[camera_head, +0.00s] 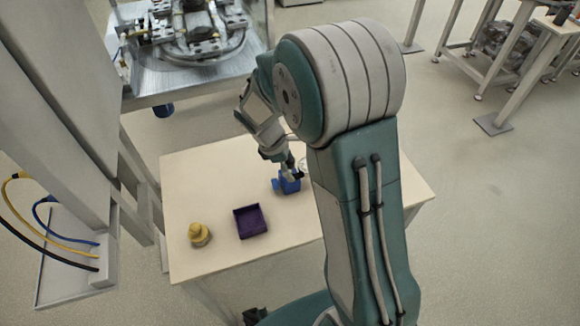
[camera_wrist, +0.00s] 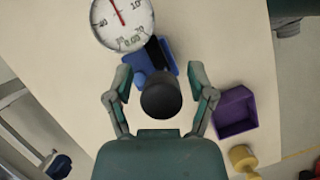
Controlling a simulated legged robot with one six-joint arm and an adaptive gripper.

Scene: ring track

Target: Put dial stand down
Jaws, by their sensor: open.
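The dial stand has a blue base (camera_head: 288,183), which appears to rest on the table (camera_head: 205,180) below my gripper (camera_head: 288,164). In the wrist view, its white round dial (camera_wrist: 122,22) with a red needle is at the top left, cut by the frame edge. Its black round knob (camera_wrist: 160,97) lies between my spread fingers, and part of the blue base (camera_wrist: 143,70) shows beyond it. My gripper (camera_wrist: 161,69) is open, with a finger on each side of the stand and visible gaps to the knob.
A purple open tray (camera_head: 250,221) and a yellow knobbed piece (camera_head: 199,235) stand left of the dial stand; both also show at the right of the wrist view. Bare tabletop lies around them. A grey machine (camera_head: 195,45) stands behind the table, and a grey column (camera_head: 65,100) at the left.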

